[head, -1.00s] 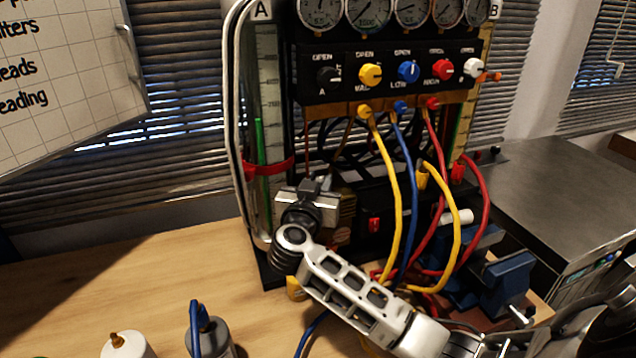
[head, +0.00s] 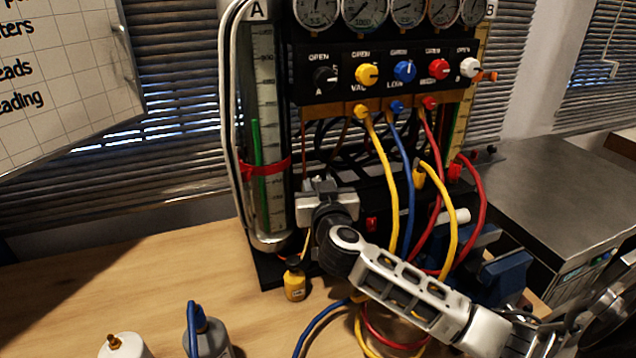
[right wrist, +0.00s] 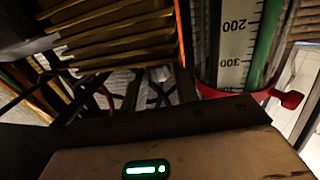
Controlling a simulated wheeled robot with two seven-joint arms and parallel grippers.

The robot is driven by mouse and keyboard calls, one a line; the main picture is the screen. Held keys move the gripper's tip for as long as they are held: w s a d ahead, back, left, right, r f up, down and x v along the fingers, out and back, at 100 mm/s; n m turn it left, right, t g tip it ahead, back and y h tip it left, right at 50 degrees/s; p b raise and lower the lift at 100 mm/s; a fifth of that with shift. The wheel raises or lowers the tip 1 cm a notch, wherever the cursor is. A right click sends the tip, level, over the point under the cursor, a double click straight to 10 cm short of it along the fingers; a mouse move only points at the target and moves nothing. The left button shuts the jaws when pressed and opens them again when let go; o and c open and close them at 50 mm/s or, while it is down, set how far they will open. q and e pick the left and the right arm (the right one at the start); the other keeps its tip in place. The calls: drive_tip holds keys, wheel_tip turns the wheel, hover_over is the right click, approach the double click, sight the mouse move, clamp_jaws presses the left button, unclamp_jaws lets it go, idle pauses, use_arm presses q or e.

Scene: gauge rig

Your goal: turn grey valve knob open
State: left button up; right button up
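A row of valve knobs sits on the black panel (head: 340,92) in the head view. From left to right they are black (head: 325,78), yellow (head: 367,74), blue (head: 405,70), red (head: 439,68) and pale grey-white (head: 469,68). The pale one at the right end, near an orange lever (head: 487,76), is the closest to grey. My right gripper (head: 318,186) is below and left of the knobs, in front of the rig's lower part, touching no knob. Its fingertips are not clear. The right wrist view shows no knob that I can make out. My left gripper is not in view.
Yellow, blue and red hoses (head: 409,190) hang in front of the rig, right of my gripper. A glass tube with a red strap (head: 265,168) stands left. A small yellow bottle (head: 295,284) stands below.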

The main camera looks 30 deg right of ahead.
drive_tip(key=shift+o, duration=0.9)
drive_tip(key=v, duration=1.6)
drive_tip(key=shift+d, duration=0.15)
